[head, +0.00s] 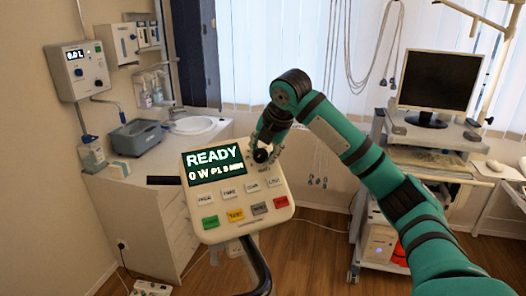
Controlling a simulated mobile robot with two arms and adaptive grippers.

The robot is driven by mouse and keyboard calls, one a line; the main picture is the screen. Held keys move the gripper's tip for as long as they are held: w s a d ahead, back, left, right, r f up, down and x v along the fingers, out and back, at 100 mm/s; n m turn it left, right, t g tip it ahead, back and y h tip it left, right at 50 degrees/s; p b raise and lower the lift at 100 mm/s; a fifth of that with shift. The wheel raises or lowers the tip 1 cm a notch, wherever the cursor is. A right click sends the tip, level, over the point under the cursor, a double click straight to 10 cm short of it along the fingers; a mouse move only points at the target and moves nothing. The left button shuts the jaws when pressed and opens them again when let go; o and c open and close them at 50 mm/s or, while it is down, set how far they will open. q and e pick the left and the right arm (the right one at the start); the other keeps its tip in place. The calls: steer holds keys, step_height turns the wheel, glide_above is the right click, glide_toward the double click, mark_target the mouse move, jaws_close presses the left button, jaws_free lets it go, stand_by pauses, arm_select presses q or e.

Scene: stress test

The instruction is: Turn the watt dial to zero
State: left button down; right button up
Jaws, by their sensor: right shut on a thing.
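A console (236,222) with a screen (213,166) and several buttons stands in the middle of the head view. The screen reads "READY" and "0 W", with smaller text after it. The dark watt dial (261,156) sits at the console's upper right, beside the screen. My right gripper (263,150) reaches down to the dial from above and is shut on it. The fingers partly hide the dial, so its pointer cannot be made out. My left gripper is not in view.
A dark handlebar (163,180) sticks out left of the console. A sink counter (135,185) stands behind at the left. A cart with a monitor (440,82) stands at the right. Wood floor shows between them.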

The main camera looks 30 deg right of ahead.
steer(key=shift+f, duration=0.15)
steer(key=o, duration=1.1)
steer(key=shift+o, duration=0.2)
steer(key=shift+r, duration=0.3)
steer(key=v, duration=1.1)
steer(key=shift+s+r, duration=0.2)
steer(key=shift+f, duration=0.1)
